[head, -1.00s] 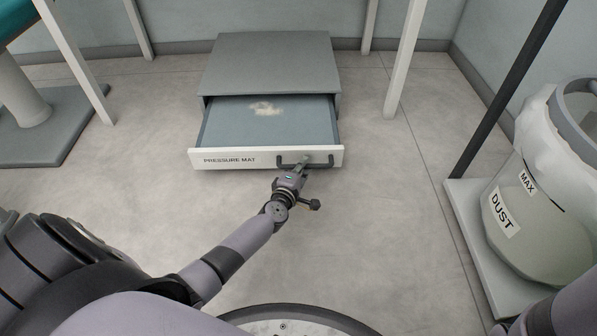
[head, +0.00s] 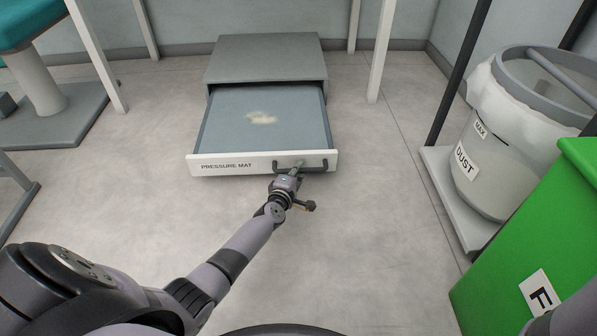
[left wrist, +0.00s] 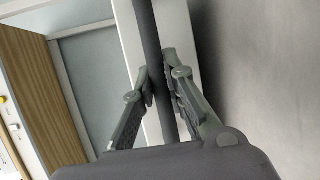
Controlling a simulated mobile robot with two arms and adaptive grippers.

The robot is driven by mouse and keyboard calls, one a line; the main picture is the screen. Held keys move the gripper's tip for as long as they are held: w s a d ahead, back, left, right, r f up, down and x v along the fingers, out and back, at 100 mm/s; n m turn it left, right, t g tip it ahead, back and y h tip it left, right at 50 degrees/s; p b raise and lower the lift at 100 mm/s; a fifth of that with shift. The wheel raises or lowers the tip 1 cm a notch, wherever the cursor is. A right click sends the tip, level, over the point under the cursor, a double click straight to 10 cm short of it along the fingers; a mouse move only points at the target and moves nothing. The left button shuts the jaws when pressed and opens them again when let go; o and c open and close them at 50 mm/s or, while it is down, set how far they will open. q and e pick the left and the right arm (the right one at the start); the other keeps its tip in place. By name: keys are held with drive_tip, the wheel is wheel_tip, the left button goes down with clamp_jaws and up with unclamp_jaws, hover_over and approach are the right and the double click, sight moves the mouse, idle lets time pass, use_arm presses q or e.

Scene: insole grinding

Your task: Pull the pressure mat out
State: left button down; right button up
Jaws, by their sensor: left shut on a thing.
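The pressure mat drawer (head: 225,110) stands pulled out of its low grey housing (head: 265,57) on the floor. Its white front (head: 240,159) carries the label "PRESSURE MAT" and a dark bar handle (head: 318,164). A pale patch (head: 261,118) lies on the grey-blue mat surface. My left gripper (head: 290,168) is shut on the handle at the drawer front. In the left wrist view the two fingers (left wrist: 162,84) lie on either side of the dark handle bar (left wrist: 150,40), with the white drawer front behind it. My right gripper is not in view.
A dust bin (head: 490,190) labelled "DUST" and "MAX" stands on a grey base at the right. A green container (head: 535,230) marked "F" is at the lower right. White posts (head: 380,50) flank the housing. The floor in front of the drawer is clear.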

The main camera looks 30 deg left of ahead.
use_arm(q)
drive_tip(key=c, duration=1.6)
unclamp_jaws()
